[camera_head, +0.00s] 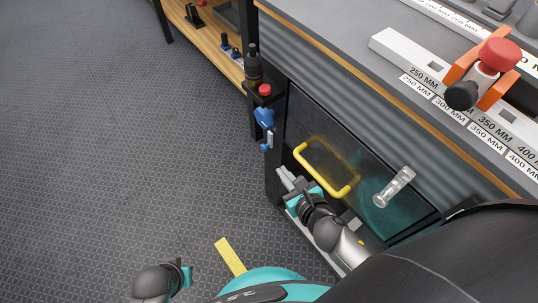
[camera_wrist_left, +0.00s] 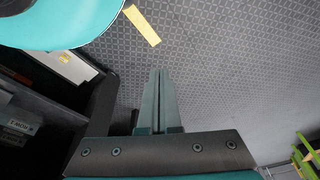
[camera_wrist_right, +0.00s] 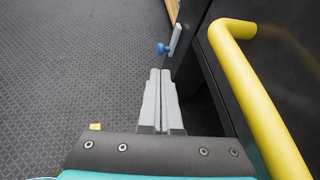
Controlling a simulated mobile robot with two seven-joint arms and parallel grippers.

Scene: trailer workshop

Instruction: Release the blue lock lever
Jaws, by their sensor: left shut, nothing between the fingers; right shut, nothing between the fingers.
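The blue lock lever (camera_head: 264,117) is mounted on the dark post at the left end of the bench front, below a red button. A blue knob and a grey metal piece hang at its lower end. In the right wrist view the blue knob (camera_wrist_right: 162,49) shows ahead of my fingertips, beside the grey piece. My right gripper (camera_head: 285,178) is shut and empty, below the lever and left of the yellow handle, apart from both. My left gripper (camera_wrist_left: 160,76) is shut and empty over bare floor, far from the lever; its fingers are hardly visible in the head view.
The yellow handle (camera_head: 322,174) sits on a dark panel close to my right gripper. A clear handle (camera_head: 394,187) is farther right. A red button (camera_head: 265,90) is above the lever. A yellow floor strip (camera_head: 230,257) lies near my base. The floor at left is clear.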

